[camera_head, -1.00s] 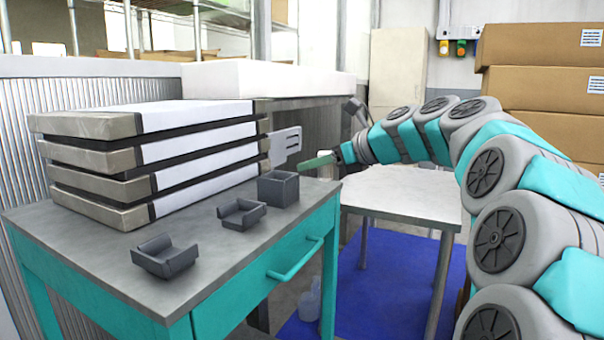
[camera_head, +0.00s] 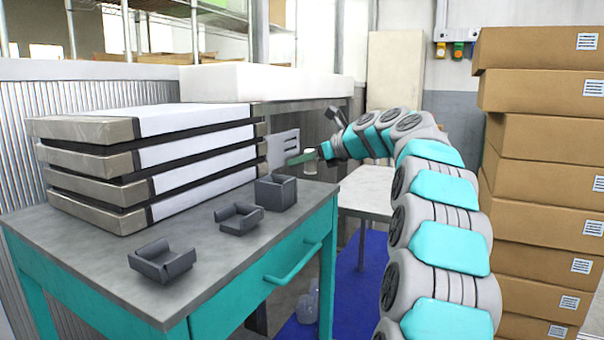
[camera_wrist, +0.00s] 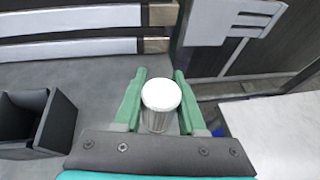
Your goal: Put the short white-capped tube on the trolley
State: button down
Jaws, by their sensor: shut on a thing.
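My gripper (camera_head: 303,157) is shut on the short white-capped tube (camera_head: 310,167), near the far right corner of the grey-topped, teal-framed table (camera_head: 235,262). In the wrist view the tube's round white cap (camera_wrist: 160,94) sits upright between the green fingers of my gripper (camera_wrist: 160,80), with its clear body below. Whether the tube's base touches anything is hidden. A white-topped table (camera_head: 368,190) stands behind and to the right. I cannot tell which of the two tables is the trolley.
A dark open box (camera_head: 276,192) and two small dark trays (camera_head: 239,219) (camera_head: 162,262) stand on the grey top. Large flat stacked cases (camera_head: 90,160) fill its left side. Cardboard boxes (camera_head: 545,190) are piled at the right. The white top's visible part is clear.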

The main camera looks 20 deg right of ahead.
aim_at(304, 185)
jog(key=shift+f+b, duration=0.4)
jog(key=shift+f, duration=1.3)
jog(key=shift+c, duration=2.4)
grip_release()
jog(key=shift+f, duration=0.15)
jog(key=shift+s+d+r, duration=0.15)
jog(key=shift+s+r, duration=0.15)
jog(key=v, duration=1.1)
jog(key=shift+p, duration=0.3)
